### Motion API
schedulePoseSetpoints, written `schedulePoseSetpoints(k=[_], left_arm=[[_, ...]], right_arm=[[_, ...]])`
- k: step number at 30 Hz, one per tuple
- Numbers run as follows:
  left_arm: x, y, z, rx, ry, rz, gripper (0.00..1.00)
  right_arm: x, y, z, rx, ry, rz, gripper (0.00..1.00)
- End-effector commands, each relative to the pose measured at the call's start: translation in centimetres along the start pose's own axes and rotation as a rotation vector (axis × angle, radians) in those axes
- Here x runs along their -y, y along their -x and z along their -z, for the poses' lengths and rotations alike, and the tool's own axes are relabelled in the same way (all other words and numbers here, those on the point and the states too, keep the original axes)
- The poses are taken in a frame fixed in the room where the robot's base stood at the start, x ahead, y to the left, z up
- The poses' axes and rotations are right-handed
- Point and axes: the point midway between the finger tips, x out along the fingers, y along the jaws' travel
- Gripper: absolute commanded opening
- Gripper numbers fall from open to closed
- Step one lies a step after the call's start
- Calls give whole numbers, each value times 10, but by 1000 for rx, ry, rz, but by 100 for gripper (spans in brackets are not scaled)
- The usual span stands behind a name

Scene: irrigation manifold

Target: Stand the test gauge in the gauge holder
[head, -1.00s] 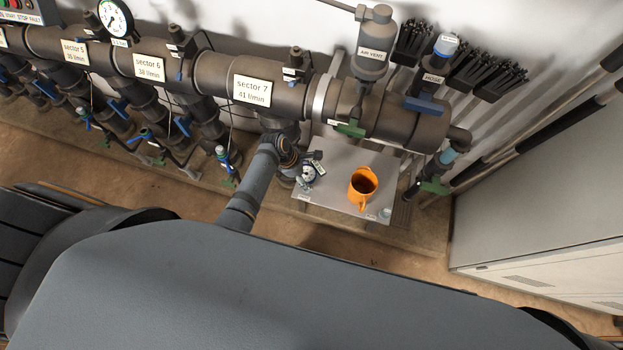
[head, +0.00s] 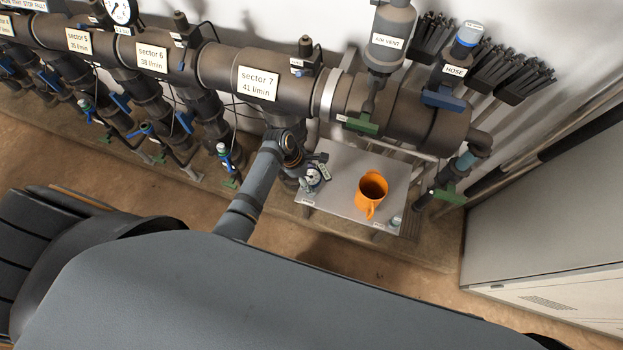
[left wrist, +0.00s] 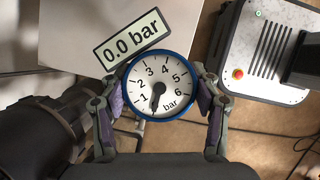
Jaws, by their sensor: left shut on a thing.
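The test gauge (head: 313,176) is a round white dial. In the left wrist view the gauge (left wrist: 158,86) has a blue rim, a scale in bar, and a tag reading 0.0 bar (left wrist: 131,39) at its upper left. My left gripper (left wrist: 160,97) is shut on it, one finger at each side of the rim. In the head view my left gripper (head: 308,174) is over the left end of a small grey table (head: 339,177). I cannot tell whether the gauge touches the table. I cannot make out the gauge holder for certain. My right gripper is not in view.
An orange mug (head: 371,190) stands on the table's right half. A small pale object (head: 396,221) is at its front right corner. The thick manifold pipe (head: 215,77) runs behind, and a grey cabinet (head: 550,230) stands at right.

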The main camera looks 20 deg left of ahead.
Motion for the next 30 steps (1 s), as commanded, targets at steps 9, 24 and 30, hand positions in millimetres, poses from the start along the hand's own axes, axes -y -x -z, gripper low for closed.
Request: schedulePoseSetpoints(k=[9, 24, 30], left_arm=[[0, 0, 0, 0, 0, -1, 31], [-1, -4, 1, 0, 1, -1, 31], [-1, -4, 2, 0, 0, -1, 31]], right_arm=[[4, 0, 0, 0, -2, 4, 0], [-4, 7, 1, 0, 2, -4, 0], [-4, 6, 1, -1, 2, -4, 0]])
